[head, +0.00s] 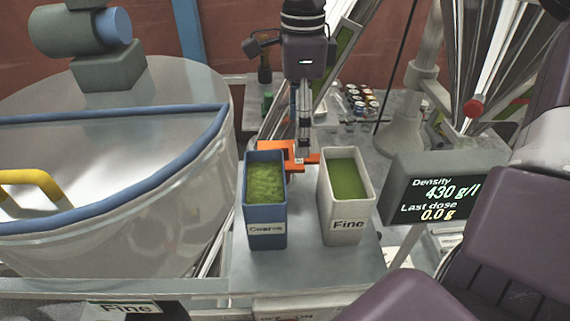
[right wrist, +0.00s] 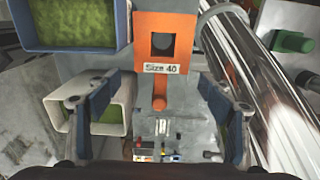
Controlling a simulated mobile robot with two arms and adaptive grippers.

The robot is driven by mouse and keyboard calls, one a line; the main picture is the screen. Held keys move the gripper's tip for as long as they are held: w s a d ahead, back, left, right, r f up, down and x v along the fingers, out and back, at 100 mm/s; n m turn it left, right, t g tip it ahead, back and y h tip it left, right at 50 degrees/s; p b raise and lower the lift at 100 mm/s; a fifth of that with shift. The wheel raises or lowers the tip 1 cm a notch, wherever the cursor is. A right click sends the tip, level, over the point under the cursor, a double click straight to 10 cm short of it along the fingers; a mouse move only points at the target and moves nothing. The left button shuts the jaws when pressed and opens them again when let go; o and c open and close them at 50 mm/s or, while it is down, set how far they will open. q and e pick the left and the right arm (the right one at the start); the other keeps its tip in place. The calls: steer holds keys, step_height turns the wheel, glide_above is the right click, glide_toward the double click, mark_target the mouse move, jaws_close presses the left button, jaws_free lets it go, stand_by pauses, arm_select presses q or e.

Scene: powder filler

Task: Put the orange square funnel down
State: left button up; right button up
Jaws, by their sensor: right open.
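The orange square funnel (head: 298,153) is partly hidden behind the blue Coarse bin (head: 266,212) in the head view. In the right wrist view the funnel (right wrist: 180,52) shows its square opening, a "Size 40" label and a short handle pointing down. It sits against a grey part; the exact support cannot be told. My right gripper (right wrist: 157,95) is open, one finger either side of the handle line, with clear gaps and nothing held. My left gripper is not in view.
The white Fine bin (head: 343,222) stands right of the blue one, both holding green powder. A dark display (head: 437,193) reads 430 g/l and 0.0 g. A large vessel (head: 110,240) fills the left. In the wrist view, the white bin (right wrist: 122,130) is close to one finger.

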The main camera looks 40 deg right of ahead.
mark_target(299, 166)
steer(key=shift+f+p, duration=0.3)
steer(key=shift+f, duration=0.65)
steer(key=shift+a+f+p, duration=0.15)
steer(key=shift+f+p, duration=0.4)
steer(key=shift+f, duration=0.15)
steer(key=f, duration=0.1)
steer(key=f+p, duration=0.1)
steer(key=f, duration=0.1)
steer(key=shift+w+a+f, duration=0.1)
steer(key=shift+w+f, duration=0.1)
steer(key=shift+w, duration=0.1)
steer(key=shift+f, duration=0.4)
steer(key=shift+c, duration=0.3)
steer(key=shift+c, duration=1.3)
steer(key=shift+r, duration=0.1)
steer(key=c, duration=0.8)
